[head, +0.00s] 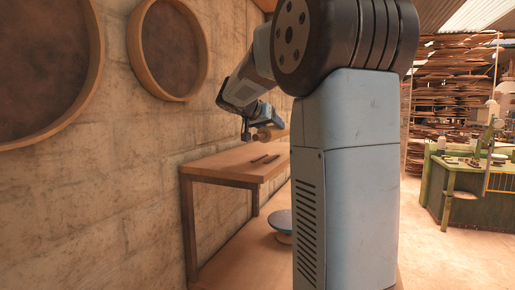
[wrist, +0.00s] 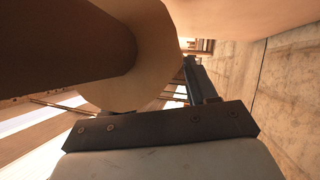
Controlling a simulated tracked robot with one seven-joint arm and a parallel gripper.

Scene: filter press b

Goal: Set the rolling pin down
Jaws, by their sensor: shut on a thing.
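My gripper (head: 250,133) is at the end of the arm, above the wooden table (head: 215,164) by the wall. It is shut on the rolling pin (head: 264,134), which looks small and brownish in the head view. In the wrist view the rolling pin (wrist: 130,68) fills the upper left, with a dark brown cylindrical part and a pale wooden part close to the camera. One gripper finger (wrist: 199,80) shows beside it. The pin appears apart from the tabletop in the head view. Its far end is hidden.
Thin dark sticks (head: 266,158) lie on the tabletop below my gripper; its front left part is bare. A blue-grey bowl (head: 281,221) is on the lower level. Round wooden-rimmed sieves (head: 172,48) hang on the wall. A green workbench (head: 466,190) stands at the right.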

